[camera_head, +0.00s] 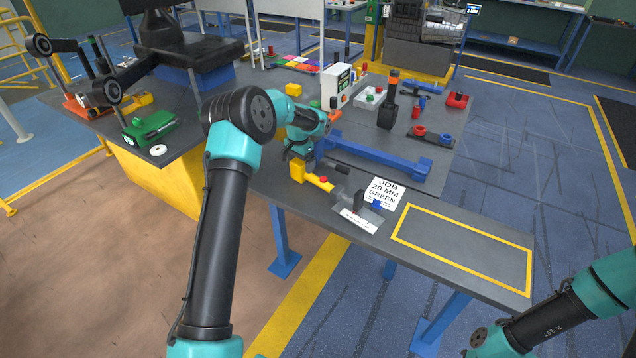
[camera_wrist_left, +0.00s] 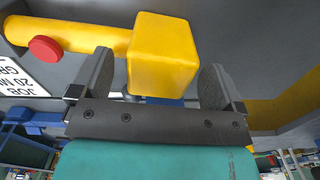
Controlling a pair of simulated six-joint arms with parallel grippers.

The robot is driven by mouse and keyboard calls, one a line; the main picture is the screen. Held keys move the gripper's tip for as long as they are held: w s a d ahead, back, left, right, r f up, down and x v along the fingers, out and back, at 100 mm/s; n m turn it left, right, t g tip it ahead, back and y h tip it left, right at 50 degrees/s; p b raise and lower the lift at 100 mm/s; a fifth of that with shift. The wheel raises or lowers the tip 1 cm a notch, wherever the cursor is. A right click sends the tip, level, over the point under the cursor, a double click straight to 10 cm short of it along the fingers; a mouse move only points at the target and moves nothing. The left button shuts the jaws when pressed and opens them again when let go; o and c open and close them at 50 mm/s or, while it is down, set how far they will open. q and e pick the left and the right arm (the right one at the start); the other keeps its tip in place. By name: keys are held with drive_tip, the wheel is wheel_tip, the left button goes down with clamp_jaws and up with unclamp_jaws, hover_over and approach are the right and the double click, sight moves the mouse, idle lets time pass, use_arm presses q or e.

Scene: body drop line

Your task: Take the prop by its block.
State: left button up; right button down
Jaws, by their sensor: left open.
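The prop has a yellow block (camera_head: 298,171), a yellow rod running from it and a red knob (camera_head: 324,179) on the rod. It lies on the dark table near its front edge. In the left wrist view the block (camera_wrist_left: 162,55) is large, with the rod (camera_wrist_left: 85,36) and red knob (camera_wrist_left: 45,49) to its left. My left gripper (camera_wrist_left: 158,72) is open, one finger on each side of the block, with a visible gap on both sides. In the head view my left gripper (camera_head: 298,156) is at the block, partly hidden by my arm. My right gripper is out of view.
A white card reading "JOB 20 MM GREEN" (camera_head: 383,192) lies right of the prop. A long blue bar fixture (camera_head: 375,157) is behind it. A yellow-outlined area (camera_head: 462,247) at right is empty.

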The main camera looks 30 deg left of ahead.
use_arm(q)
drive_tip(key=shift+f, duration=0.45)
drive_tip(key=shift+r, duration=0.1)
clamp_jaws()
idle(0.8)
drive_tip(key=shift+r, duration=0.15)
